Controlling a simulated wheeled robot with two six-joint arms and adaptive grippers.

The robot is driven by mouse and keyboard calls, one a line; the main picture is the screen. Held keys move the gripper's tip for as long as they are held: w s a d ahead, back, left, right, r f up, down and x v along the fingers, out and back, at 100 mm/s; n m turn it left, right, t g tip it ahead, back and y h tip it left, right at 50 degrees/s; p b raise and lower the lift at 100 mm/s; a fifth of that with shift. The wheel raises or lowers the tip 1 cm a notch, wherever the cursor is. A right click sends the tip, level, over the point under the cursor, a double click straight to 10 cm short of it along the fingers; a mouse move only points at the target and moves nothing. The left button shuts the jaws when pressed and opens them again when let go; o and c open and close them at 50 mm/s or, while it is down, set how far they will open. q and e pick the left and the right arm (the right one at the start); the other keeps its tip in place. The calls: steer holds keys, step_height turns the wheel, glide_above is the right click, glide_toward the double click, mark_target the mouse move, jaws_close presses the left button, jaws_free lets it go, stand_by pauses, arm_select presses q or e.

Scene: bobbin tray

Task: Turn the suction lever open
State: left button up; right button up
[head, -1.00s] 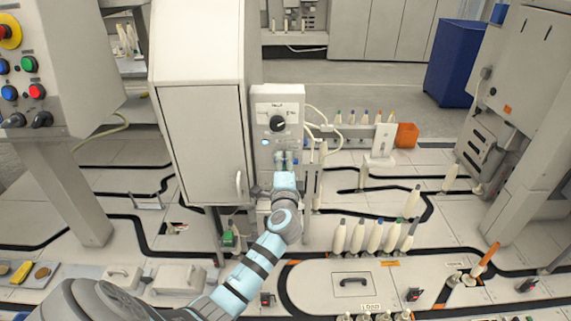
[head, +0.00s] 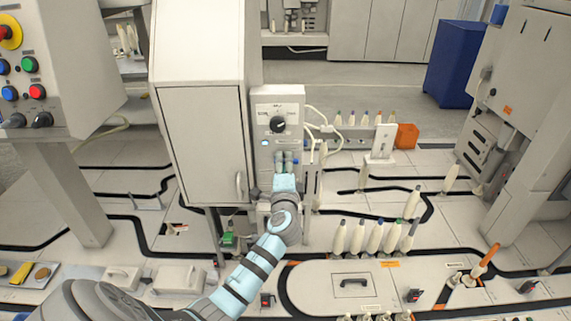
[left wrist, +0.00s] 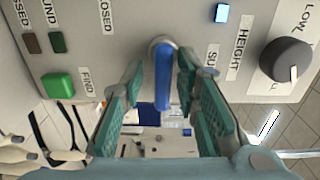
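The suction lever (left wrist: 163,78) is a blue handle on a round grey pivot, standing out from a grey control panel (left wrist: 110,55). In the left wrist view it lies between the two teal-padded fingers of my left gripper (left wrist: 158,88). The fingers are open, one on each side of the lever, with a visible gap at least on the left. A label starting "SU" is partly hidden behind the right finger. In the head view the left gripper (head: 285,160) is at the panel's lower front and largely hides the lever. My right gripper is not in view.
The panel carries a black knob (head: 278,124), a lit blue indicator (left wrist: 222,13) and a green button (left wrist: 57,86). A tall grey cabinet (head: 203,140) stands close on the left. Pale bobbins (head: 375,237) stand to the right on the track table.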

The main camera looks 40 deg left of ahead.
arm_select(q)
steer(key=shift+o, duration=0.3)
steer(key=v, duration=1.2)
